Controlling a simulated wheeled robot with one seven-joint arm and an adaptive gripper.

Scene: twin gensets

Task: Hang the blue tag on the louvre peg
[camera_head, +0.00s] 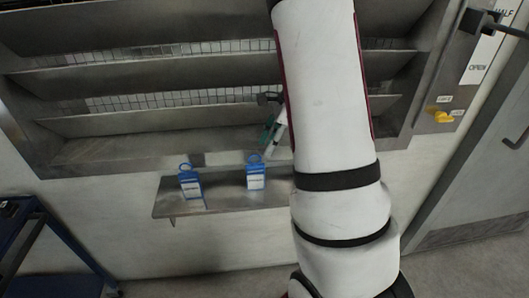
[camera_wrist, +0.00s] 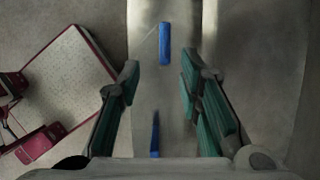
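Two blue tags with white labels and a loop on top stand upright on a narrow metal shelf (camera_head: 222,198) below the louvre. They are the left tag (camera_head: 190,182) and the right tag (camera_head: 256,174). The wrist view looks down on two thin blue edges, one beyond the fingertips (camera_wrist: 164,44) and one lower, between the fingers (camera_wrist: 155,135). My gripper (camera_wrist: 160,76) is open with teal pads apart, nothing clamped. In the head view my gripper (camera_head: 270,130) shows partly, above the right tag; my arm hides the rest. A dark fitting (camera_head: 268,98) projects at the louvre, perhaps the peg.
The louvre's metal slats (camera_head: 150,60) fill the wall behind. A blue cart (camera_head: 40,250) stands at lower left. A yellow switch (camera_head: 441,117) and a door with a handle are at right. A red-framed piece (camera_wrist: 65,85) lies left below in the wrist view.

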